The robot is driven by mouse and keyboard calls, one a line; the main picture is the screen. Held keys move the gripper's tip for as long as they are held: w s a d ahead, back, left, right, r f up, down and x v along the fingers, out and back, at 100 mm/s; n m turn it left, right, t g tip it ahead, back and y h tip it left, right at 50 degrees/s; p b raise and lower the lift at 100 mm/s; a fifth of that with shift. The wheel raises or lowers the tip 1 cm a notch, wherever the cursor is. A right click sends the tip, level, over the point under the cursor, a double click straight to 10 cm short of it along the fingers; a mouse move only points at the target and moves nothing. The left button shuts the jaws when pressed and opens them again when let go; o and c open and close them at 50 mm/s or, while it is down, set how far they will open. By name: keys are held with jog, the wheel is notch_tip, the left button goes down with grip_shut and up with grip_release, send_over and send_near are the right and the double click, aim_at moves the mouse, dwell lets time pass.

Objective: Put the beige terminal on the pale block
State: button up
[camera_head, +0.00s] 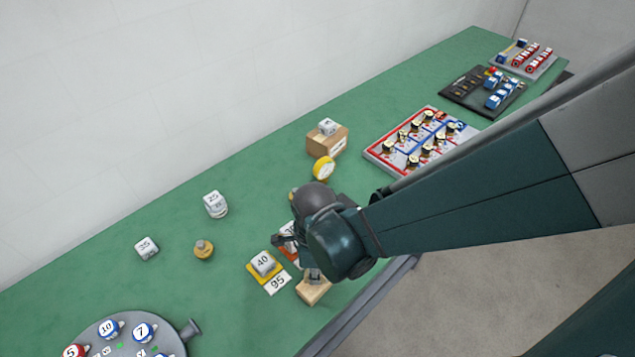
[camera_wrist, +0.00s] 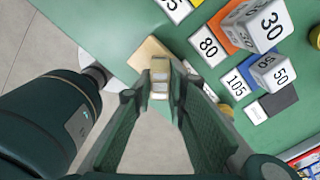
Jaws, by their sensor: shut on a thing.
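The beige terminal (camera_wrist: 160,76) is upright between the fingertips of my gripper (camera_wrist: 160,96) in the wrist view. My gripper is shut on it. The pale block (camera_wrist: 146,55) shows just beyond the terminal, partly hidden by it and the fingers. In the head view the pale block (camera_head: 313,292) lies near the table's front edge, directly below my gripper (camera_head: 314,274). The terminal is mostly hidden there by my wrist. I cannot tell whether it touches the block.
A cube marked 40 (camera_head: 263,262) on a yellow plate and a label marked 95 (camera_head: 278,284) lie left of the block. Cubes marked 30 (camera_wrist: 268,22) and 50 (camera_wrist: 274,72) stand close by. A wooden block (camera_head: 335,143) carrying a white cube stands farther back.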

jog(key=shift+f, duration=0.6)
jog(key=shift+f, duration=0.15)
jog(key=o, duration=0.9)
jog(key=shift+r, duration=0.25)
jog(key=shift+r+p, duration=1)
jog(key=shift+r, duration=4.95)
jog(key=shift+d, duration=0.1)
